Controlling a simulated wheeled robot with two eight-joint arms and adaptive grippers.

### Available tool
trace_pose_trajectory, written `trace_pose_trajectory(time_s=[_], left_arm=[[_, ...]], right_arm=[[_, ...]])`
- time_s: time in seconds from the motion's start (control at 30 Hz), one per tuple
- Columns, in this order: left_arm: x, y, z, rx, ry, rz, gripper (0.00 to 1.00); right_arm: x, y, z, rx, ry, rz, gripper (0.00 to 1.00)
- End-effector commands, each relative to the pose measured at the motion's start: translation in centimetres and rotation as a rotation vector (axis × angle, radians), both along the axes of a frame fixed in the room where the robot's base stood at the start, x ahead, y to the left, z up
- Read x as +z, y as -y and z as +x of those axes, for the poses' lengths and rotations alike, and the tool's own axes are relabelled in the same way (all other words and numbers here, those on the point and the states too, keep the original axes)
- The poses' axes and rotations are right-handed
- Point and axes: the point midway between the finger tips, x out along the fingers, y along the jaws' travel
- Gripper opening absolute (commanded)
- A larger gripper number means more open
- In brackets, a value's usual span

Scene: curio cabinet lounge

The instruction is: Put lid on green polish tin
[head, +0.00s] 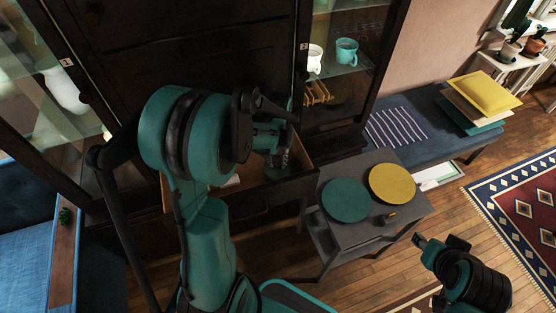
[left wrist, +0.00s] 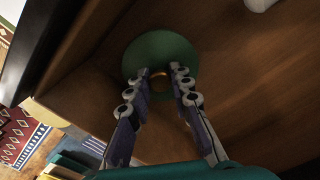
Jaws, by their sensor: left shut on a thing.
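A round green lid (left wrist: 160,58) with a small gold knob (left wrist: 159,83) shows in the left wrist view, over the drawer's wooden floor. My left gripper (left wrist: 160,76) has its two fingertips on either side of the knob and is shut on it. In the head view my left gripper (head: 283,157) reaches down into the open drawer (head: 303,172), with part of the green lid (head: 274,172) below it. I cannot make out a tin body beneath the lid. My right gripper (head: 419,240) is at the lower right, away from the drawer; its jaw opening is unclear.
A grey side table (head: 347,237) right of the drawer carries a green disc (head: 346,200), a yellow disc (head: 391,183) and a small gold item (head: 390,216). A white object (head: 231,182) lies in the drawer. Dark cabinet fronts (head: 180,60) rise behind.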

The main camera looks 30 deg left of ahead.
Motion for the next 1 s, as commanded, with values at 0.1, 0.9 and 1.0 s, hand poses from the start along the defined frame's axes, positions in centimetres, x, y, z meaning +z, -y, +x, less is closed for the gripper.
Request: trace_pose_trajectory(time_s=[0.1,0.9,1.0], left_arm=[[-0.06,0.0,0.0,0.0,0.0,0.0,0.0],[-0.2,0.0,-0.01,0.0,0.0,0.0,0.0],[-0.49,0.0,-0.01,0.0,0.0,0.0,0.0]], right_arm=[[-0.23,0.0,0.0,0.0,0.0,0.0,0.4],[-0.54,0.0,0.0,0.0,0.0,0.0,0.4],[-0.81,0.0,0.0,0.0,0.0,0.0,0.4]])
